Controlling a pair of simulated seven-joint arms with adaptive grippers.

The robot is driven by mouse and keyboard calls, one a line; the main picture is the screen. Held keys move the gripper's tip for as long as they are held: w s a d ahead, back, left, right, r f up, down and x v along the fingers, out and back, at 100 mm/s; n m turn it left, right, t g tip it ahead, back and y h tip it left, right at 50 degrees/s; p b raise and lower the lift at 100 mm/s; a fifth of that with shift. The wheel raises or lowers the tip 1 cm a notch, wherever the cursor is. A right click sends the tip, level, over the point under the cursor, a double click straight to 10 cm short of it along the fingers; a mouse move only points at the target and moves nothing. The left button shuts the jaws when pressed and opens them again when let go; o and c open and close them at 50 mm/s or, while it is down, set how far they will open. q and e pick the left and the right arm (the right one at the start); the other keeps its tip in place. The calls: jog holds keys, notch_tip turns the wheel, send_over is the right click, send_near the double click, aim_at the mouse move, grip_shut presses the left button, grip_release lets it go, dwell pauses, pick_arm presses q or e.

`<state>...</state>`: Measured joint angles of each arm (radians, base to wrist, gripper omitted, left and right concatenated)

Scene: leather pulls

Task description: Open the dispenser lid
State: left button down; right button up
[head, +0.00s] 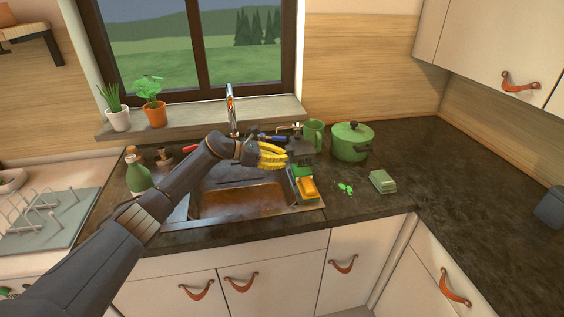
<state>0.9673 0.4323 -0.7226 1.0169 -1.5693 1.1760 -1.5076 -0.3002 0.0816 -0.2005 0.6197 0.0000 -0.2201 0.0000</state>
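My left arm reaches in from the lower left across the sink, and its gripper (280,153) is at the sink's right rim. A yellow ribbed shape shows at the end of the arm; the fingers are too small and crowded to tell open from shut. Just right of it stands a small green dispenser (300,170) with a dark top, which looks level. I cannot tell whether the gripper touches that top. An orange-yellow sponge (307,188) lies at the dispenser's front. My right gripper is not in view.
A green pot (351,141) and a green mug (314,134) stand behind to the right. A faucet (232,108) rises behind the sink (240,199). A green bottle (138,177) stands at the left. A green block (383,181) lies on the counter, which is largely clear farther right.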

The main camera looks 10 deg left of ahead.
aim_at(288, 149)
pick_arm(q)
jog(key=shift+a+r, duration=0.2)
jog(key=shift+r, duration=1.05)
jog(key=shift+s+r, duration=0.1)
jog(key=shift+r, duration=0.4)
dwell(0.4)
jog(key=shift+r, duration=0.55)
